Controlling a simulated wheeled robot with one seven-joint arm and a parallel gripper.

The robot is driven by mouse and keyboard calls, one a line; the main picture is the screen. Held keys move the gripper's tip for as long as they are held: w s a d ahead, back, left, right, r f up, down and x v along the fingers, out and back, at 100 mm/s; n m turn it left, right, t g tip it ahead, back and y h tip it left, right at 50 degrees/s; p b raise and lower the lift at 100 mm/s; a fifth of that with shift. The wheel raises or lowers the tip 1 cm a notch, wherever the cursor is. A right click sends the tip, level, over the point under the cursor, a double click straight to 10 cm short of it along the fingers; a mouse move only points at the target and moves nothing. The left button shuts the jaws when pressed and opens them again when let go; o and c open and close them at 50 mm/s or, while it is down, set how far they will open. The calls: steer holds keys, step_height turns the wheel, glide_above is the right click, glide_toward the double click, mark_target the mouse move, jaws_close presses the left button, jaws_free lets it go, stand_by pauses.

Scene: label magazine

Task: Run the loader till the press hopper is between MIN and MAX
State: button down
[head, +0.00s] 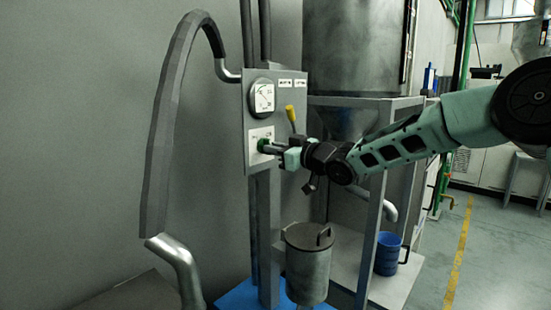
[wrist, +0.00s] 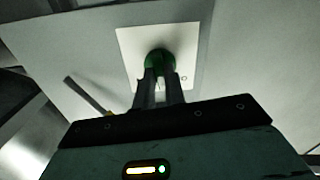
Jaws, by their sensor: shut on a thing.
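The loader's control panel (head: 259,92) is a grey upright plate on a post. It carries a round white gauge (head: 263,97), a yellow-handled lever (head: 291,114) and, below the gauge, a green knob (head: 264,144) on a white label plate. The green knob also shows in the wrist view (wrist: 159,59). My gripper (head: 268,149) is at this knob, with its fingers closed on it; the wrist view shows both fingertips (wrist: 160,78) against it. No MIN or MAX marks can be read, and I cannot tell which vessel is the press hopper.
A large metal vessel (head: 357,45) stands on a frame behind the panel. A lidded metal canister (head: 308,262) is below my arm. A thick grey hose (head: 168,110) arches at left. A blue bucket (head: 387,255) sits on the frame's base. Floor at right is open.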

steer(key=shift+n+b, duration=2.35)
steer(key=shift+n, duration=1.25)
steer(key=c, duration=1.5)
jaws_free()
steer(key=shift+o, duration=0.2)
steer(key=b+v, duration=0.1)
steer(key=v, duration=1.6)
steer(key=shift+s+d+b, duration=0.2)
steer(key=shift+b, duration=0.1)
